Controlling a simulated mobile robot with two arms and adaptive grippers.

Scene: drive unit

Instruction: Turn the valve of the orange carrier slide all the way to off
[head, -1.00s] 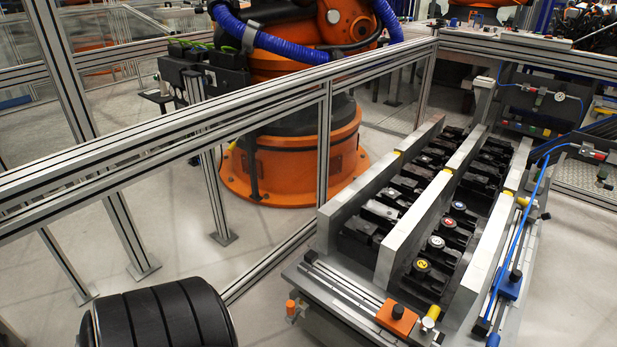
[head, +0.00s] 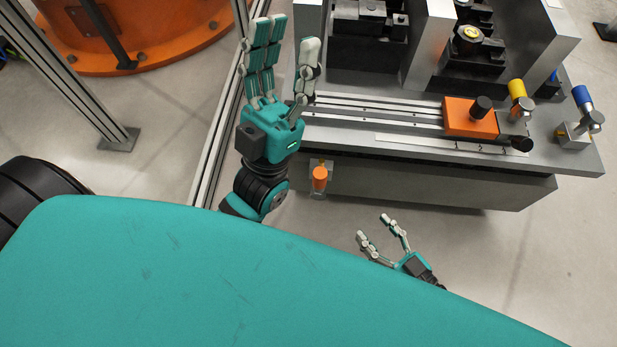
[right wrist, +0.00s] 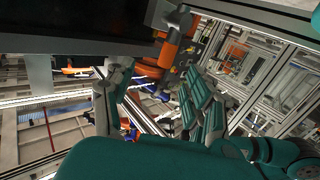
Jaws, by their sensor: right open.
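The orange carrier slide (head: 470,117) with a black knob sits on the rail at the right of the bench's front in the head view. A valve with an orange handle (head: 320,178) is mounted on the bench's front edge, the handle pointing toward me. My left gripper (head: 287,40) is open and empty, left of and beyond the orange handle, fingers pointing away from me. My right gripper (head: 375,227) is open and empty, below and right of the handle, apart from it. Its fingers also show in the right wrist view (right wrist: 155,90).
A yellow-handled valve (head: 518,90) and a blue-handled valve (head: 583,97) stand right of the slide. Black fixtures (head: 368,25) lie between upright plates on the bench. A fence post (head: 213,140) runs close beside my left arm. Open floor lies in front of the bench at right.

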